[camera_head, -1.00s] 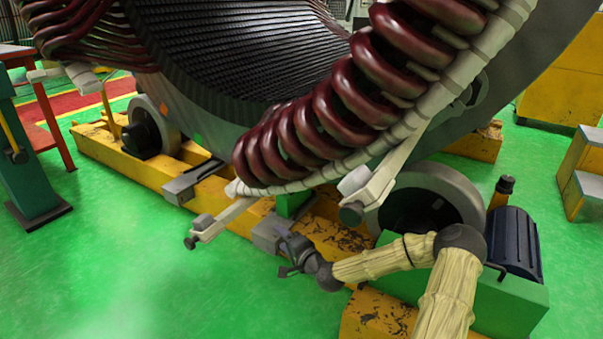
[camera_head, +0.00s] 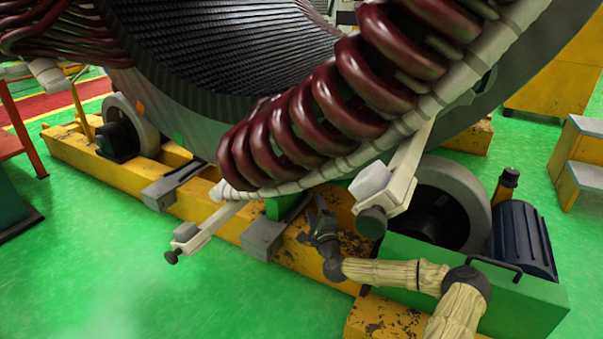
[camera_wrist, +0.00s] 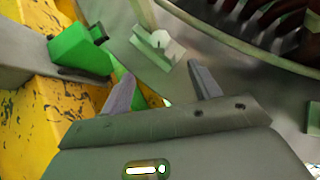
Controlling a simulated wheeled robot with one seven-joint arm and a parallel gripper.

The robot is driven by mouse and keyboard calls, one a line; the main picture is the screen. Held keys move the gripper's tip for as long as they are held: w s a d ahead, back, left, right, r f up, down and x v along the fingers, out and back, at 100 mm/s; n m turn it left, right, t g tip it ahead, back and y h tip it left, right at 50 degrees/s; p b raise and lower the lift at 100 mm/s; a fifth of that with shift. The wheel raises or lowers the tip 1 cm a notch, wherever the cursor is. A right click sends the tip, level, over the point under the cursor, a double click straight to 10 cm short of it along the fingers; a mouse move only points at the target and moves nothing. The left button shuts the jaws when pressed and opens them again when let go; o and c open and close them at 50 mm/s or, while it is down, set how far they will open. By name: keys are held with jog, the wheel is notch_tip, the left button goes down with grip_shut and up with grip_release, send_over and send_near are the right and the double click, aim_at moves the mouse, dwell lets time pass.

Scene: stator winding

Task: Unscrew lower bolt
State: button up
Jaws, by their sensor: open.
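My gripper (camera_head: 321,205) points up beside the yellow base beam, below the coil, in the head view. In the wrist view its two fingers (camera_wrist: 160,78) stand apart with nothing between them. Beyond the fingertips, a small pale block with a bolt-like part (camera_wrist: 158,42) sits on the grey stator surface. In the head view two pale bracket arms end in dark knobs, a left knob (camera_head: 171,257) and a right knob (camera_head: 372,222). The gripper is between them, nearer the right one, touching neither. I cannot tell which part is the lower bolt.
Dark red coils (camera_head: 290,135) hang above the gripper. A roller wheel (camera_head: 468,205), a green box (camera_head: 520,315) and a dark motor (camera_head: 522,240) crowd the right. A green block (camera_wrist: 80,50) is left of the fingers in the wrist view. Green floor (camera_head: 110,270) lies open at lower left.

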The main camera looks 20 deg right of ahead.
jog(key=b+x, duration=0.2)
jog(key=x, duration=0.3)
jog(key=b+x, duration=0.3)
jog(key=x, duration=0.2)
jog(key=b+x, duration=0.3)
jog(key=x, duration=0.2)
jog(key=shift+w+f, duration=0.2)
jog(key=shift+w, duration=0.1)
jog(key=shift+w+d+r, duration=0.1)
jog(key=shift+w+r, duration=0.2)
jog(key=shift+w, duration=0.25)
jog(key=shift+c, duration=0.4)
jog(key=c, duration=0.9)
